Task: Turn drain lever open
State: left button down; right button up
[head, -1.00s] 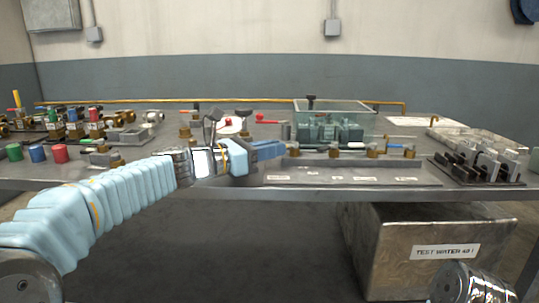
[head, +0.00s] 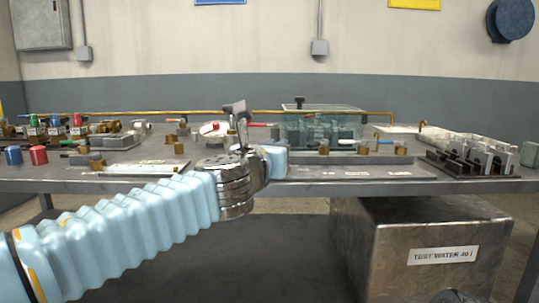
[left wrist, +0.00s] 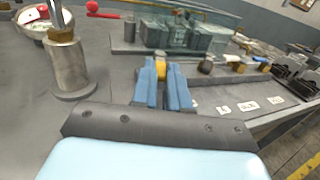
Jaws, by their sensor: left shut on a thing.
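My left gripper (left wrist: 161,72) has its blue fingers closed around a small yellow-orange piece (left wrist: 160,68) in the left wrist view. I cannot tell for sure whether this is the drain lever; the fingers hide most of it. The piece lines up with a row of brass valves (left wrist: 238,67) to its right.
A clear tank box (head: 325,122) stands behind the valves. A metal post (left wrist: 68,65) stands left of my fingers. A dark rack (head: 470,160) is at the bench's right end. A metal bin labelled TEST WATER (head: 385,265) sits below the bench.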

pick_arm(q)
jog(key=shift+s+d+f+n+t+y, duration=0.1)
jog(key=shift+d+n+t+y, duration=0.2)
jog(key=shift+d+n+y, duration=0.55)
jog(key=shift+d+n+y+p, duration=0.2)
jog(key=shift+n+y, duration=0.35)
jog(key=shift+y, duration=0.5)
jog(key=shift+d+n+y+p, duration=0.1)
jog(key=shift+n+y+p, duration=0.3)
jog(key=shift+y, duration=0.6)
jog(key=c, duration=1.1)
grip_release()
jog(key=s, duration=1.4)
jog(key=shift+d, duration=0.1)
